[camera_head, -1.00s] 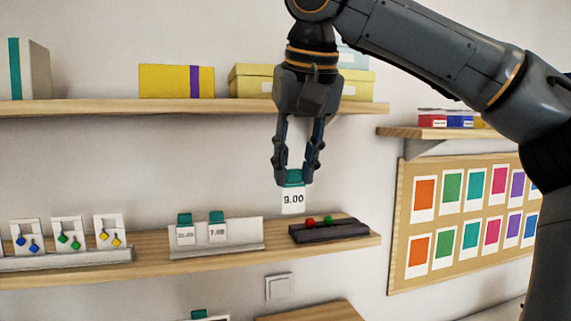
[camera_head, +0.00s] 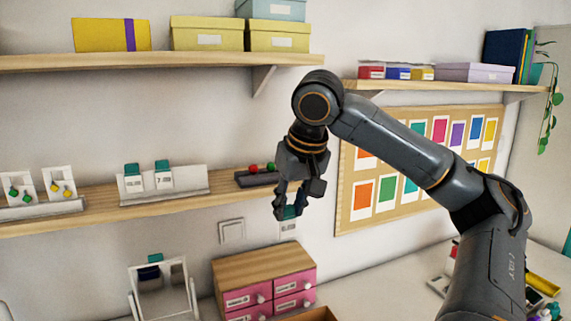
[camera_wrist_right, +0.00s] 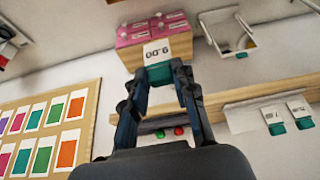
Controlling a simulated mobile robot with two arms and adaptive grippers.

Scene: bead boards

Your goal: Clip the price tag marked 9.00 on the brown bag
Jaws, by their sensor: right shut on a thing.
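My right gripper (camera_head: 289,212) is shut on a price tag with a teal clip (camera_head: 290,213) and a white card. In the right wrist view the tag (camera_wrist_right: 157,50) reads 9.00, upside down, between the fingertips (camera_wrist_right: 160,75). It hangs in the air in front of the wall, below the middle shelf's height. Two other teal-clipped tags (camera_head: 163,178) stand in a white holder on that shelf. No brown bag can be made out in either view. My left gripper is not in view.
The middle shelf (camera_head: 105,212) also carries a dark rack (camera_head: 255,179) with red and green pieces. Below are a wooden chest with pink drawers (camera_head: 262,250) and a white frame-like stand (camera_head: 160,300). A board of coloured cards (camera_head: 345,207) hangs at right.

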